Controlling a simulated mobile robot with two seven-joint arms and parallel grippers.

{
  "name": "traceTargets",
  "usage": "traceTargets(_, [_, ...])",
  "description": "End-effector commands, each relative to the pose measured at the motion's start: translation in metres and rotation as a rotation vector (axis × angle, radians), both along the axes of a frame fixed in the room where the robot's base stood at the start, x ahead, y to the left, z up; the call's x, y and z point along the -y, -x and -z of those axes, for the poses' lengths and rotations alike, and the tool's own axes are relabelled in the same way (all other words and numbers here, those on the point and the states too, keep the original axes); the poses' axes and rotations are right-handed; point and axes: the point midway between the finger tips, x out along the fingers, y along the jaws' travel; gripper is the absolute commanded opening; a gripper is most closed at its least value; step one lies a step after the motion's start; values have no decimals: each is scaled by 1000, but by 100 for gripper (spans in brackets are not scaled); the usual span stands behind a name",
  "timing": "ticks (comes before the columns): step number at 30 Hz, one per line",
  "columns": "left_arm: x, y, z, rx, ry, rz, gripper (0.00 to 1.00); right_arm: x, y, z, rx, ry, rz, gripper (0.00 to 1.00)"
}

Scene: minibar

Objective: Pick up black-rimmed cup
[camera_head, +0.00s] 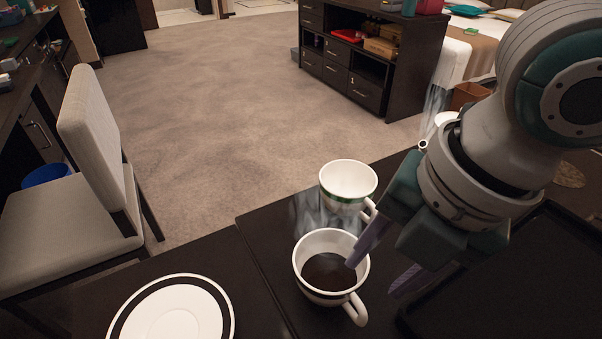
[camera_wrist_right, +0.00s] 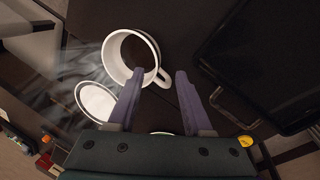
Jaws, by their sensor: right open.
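The black-rimmed cup (camera_head: 312,284) stands upright on the dark table, with dark liquid inside and its handle toward the lower right. It also shows in the wrist view (camera_wrist_right: 117,62). My right gripper (camera_head: 374,277) is open at the cup's right side. In the wrist view, the handle (camera_wrist_right: 163,79) appears between the tips of the right gripper (camera_wrist_right: 160,74); contact cannot be told. One finger overlaps the cup's right rim in the head view. My left gripper is not in view.
A green-rimmed white cup (camera_head: 347,178) stands just behind, with steam nearby. Another white cup (camera_head: 445,118) is partly hidden behind my right arm. A black-rimmed saucer (camera_head: 172,312) lies at the front left. A dark tray (camera_wrist_right: 262,58) lies at the right.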

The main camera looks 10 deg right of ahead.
Motion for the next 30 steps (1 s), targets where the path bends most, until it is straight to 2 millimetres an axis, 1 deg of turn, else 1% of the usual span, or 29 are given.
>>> traceTargets(1, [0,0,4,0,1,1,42,-2,-1,8,-1,-1,0,50])
traceTargets(5, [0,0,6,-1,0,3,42,-4,-3,18,-1,-1,1,50])
traceTargets(13, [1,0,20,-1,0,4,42,-14,-13,56,-2,0,2,50])
traceTargets(16, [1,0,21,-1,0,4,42,-15,-14,63,1,0,1,50])
traceTargets(23, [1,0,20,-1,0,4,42,-15,-15,63,2,1,0,50])
traceTargets(30, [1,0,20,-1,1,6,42,-15,-15,63,2,1,0,24])
